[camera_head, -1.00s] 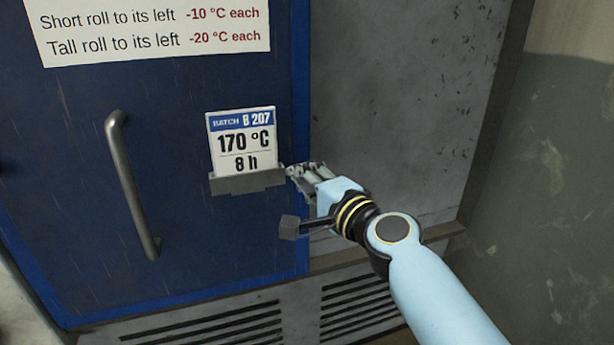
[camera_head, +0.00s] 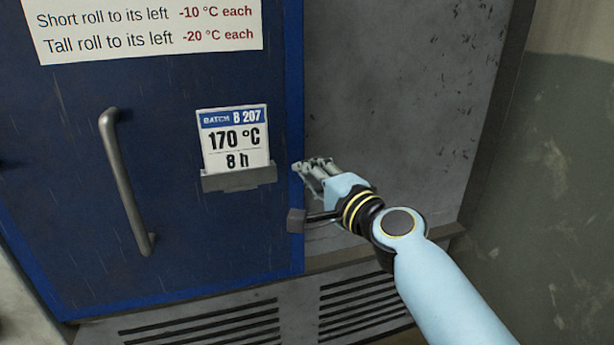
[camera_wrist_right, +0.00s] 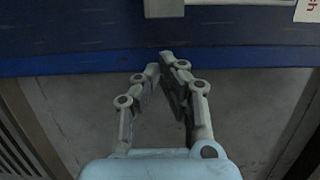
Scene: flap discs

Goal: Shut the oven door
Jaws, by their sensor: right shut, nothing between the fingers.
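The oven door (camera_head: 170,240) is a dark blue panel with a brighter blue edge, filling the left of the head view. It bears a grey bar handle (camera_head: 128,185) on its left side. Its right edge lies by the grey oven front; I cannot tell whether a gap remains. My right gripper (camera_head: 298,168) is shut and empty at that right edge. In the right wrist view, the fingertips (camera_wrist_right: 162,62) meet near the blue door edge (camera_wrist_right: 80,62); whether they touch it is unclear. My left gripper is not in view.
A batch card (camera_head: 236,140) reading 170 °C, 8 h sits in a grey holder (camera_head: 240,179) on the door, left of my fingers. A white sign (camera_head: 150,25) is above. Vent slots (camera_head: 205,325) lie below. A green-grey wall (camera_head: 560,200) stands at the right.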

